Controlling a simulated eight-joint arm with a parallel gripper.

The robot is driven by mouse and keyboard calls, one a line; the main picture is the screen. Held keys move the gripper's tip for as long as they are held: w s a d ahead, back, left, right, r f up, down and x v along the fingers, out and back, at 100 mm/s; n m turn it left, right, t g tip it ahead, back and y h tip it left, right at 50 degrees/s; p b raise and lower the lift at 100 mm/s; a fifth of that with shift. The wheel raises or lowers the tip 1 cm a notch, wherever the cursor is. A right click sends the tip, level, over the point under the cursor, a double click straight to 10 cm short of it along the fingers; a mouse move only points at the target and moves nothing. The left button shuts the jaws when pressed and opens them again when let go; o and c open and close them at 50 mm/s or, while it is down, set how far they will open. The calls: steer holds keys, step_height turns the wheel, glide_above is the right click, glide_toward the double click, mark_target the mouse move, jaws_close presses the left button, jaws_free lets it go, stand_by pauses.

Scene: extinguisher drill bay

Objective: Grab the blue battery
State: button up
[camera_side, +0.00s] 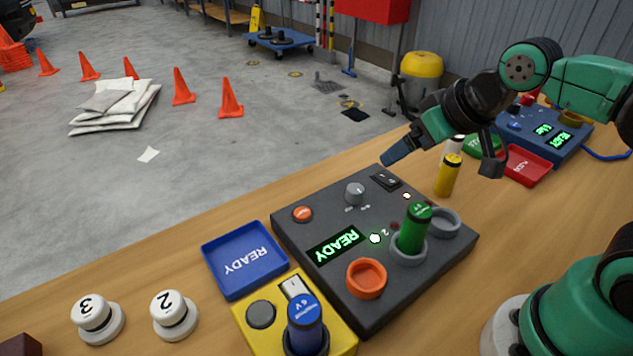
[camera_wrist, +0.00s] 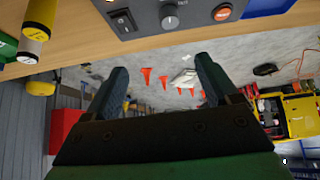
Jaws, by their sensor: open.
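The blue battery (camera_side: 305,322) stands upright in a dark socket of the yellow box (camera_side: 342,335), at the bottom of the side view. Its top faces up and nothing touches it from above. My gripper (camera_side: 390,156) is open and empty, up above the far edge of the dark control panel (camera_side: 300,239), well away from the blue battery. In the wrist view my gripper's two fingers (camera_wrist: 162,78) are spread apart with nothing between them. The blue battery is not visible in the wrist view.
A green battery (camera_side: 413,230) stands in a panel socket; an orange socket (camera_side: 366,279) is empty. A yellow battery (camera_side: 448,176) stands behind. The blue tray (camera_side: 212,271) and white buttons (camera_side: 92,312) lie left of the yellow box. The table's left-back edge is clear.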

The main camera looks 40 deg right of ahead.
step_height(320, 180, up, 3)
steer(key=n+g+y, duration=1)
steer(key=n+y, duration=0.2)
steer(key=n, duration=0.8)
glide_toward(306, 307)
steer(key=s+a+r, duration=0.1)
steer(key=a+r, duration=0.2)
steer(key=a, duration=0.1)
step_height(306, 307, down, 5)
steer(key=shift+s+a+f, duration=0.1)
steer(key=shift+a+f, duration=0.2)
steer(key=shift+f, duration=0.1)
steer(key=shift+x, duration=2.45)
jaws_close()
steer(key=shift+r, duration=0.15)
